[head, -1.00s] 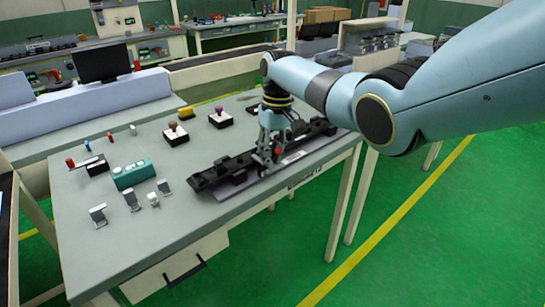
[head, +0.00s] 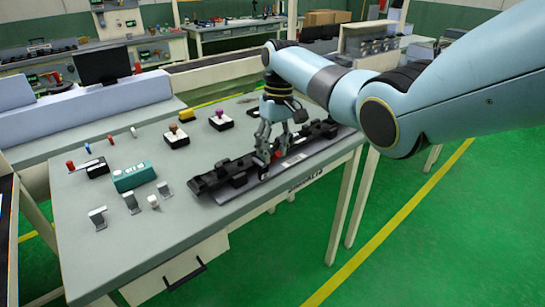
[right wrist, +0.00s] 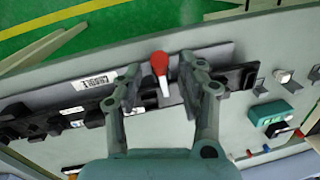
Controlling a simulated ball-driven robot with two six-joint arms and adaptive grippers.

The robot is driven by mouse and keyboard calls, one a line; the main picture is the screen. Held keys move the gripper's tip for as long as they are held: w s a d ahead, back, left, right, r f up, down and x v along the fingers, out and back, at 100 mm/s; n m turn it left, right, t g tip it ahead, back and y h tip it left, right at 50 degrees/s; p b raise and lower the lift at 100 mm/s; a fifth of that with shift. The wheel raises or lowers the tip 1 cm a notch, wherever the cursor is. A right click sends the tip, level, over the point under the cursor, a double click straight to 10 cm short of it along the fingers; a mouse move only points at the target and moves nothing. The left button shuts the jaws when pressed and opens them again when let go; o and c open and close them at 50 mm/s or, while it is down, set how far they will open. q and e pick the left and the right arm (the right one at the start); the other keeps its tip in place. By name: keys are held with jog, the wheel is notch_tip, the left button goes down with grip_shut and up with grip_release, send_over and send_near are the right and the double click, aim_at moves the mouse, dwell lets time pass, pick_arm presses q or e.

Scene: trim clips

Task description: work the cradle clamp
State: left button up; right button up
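The long black cradle (head: 232,172) lies on a grey base plate along the right front edge of the table. Its clamp lever (right wrist: 160,66) has a red knob and a pale shaft in the right wrist view; in the head view the red is small and partly hidden by my fingers. My right gripper (head: 270,154) is low over the middle of the cradle. In the right wrist view its fingers (right wrist: 160,88) are spread on either side of the lever, with gaps, and hold nothing. My left gripper is not in view.
A teal block (head: 134,176), metal brackets (head: 98,216) and small coloured pegs stand on the table's left part.

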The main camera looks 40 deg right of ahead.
notch_tip(320, 180, up, 9)
jog(key=d, duration=0.1)
jog(key=shift+w+d+r, duration=0.15)
jog(key=shift+w, duration=0.1)
dwell(0.3)
